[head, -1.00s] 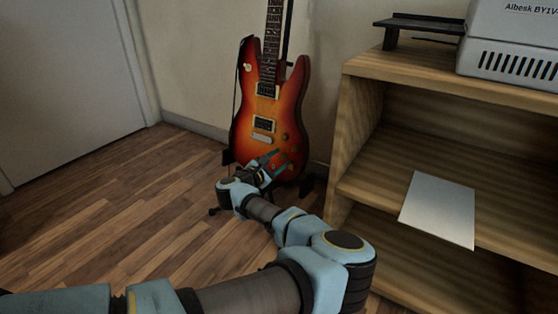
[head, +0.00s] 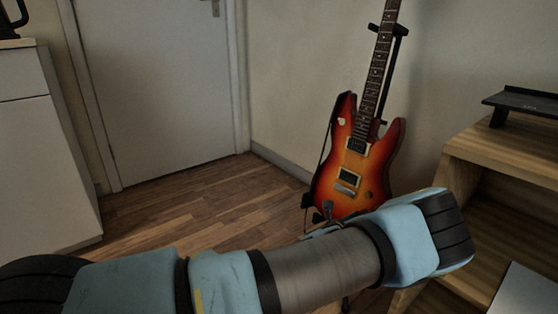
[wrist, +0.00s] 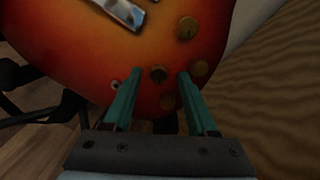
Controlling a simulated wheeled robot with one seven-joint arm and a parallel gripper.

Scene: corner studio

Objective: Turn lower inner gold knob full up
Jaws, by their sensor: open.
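The sunburst electric guitar (head: 358,165) leans upright on a stand; its lower body fills the top of the wrist view (wrist: 75,50). I cannot tell whether either finger touches a knob. In the head view my arm hides the guitar's lower end.
A wooden shelf unit (head: 466,178) stands right of the guitar, with a pale sheet (head: 525,292) on it. A black stand (head: 522,103) sits on top. A white door (head: 160,90) and open floor (head: 190,205) lie left. A white cabinet (head: 45,160) is far left.

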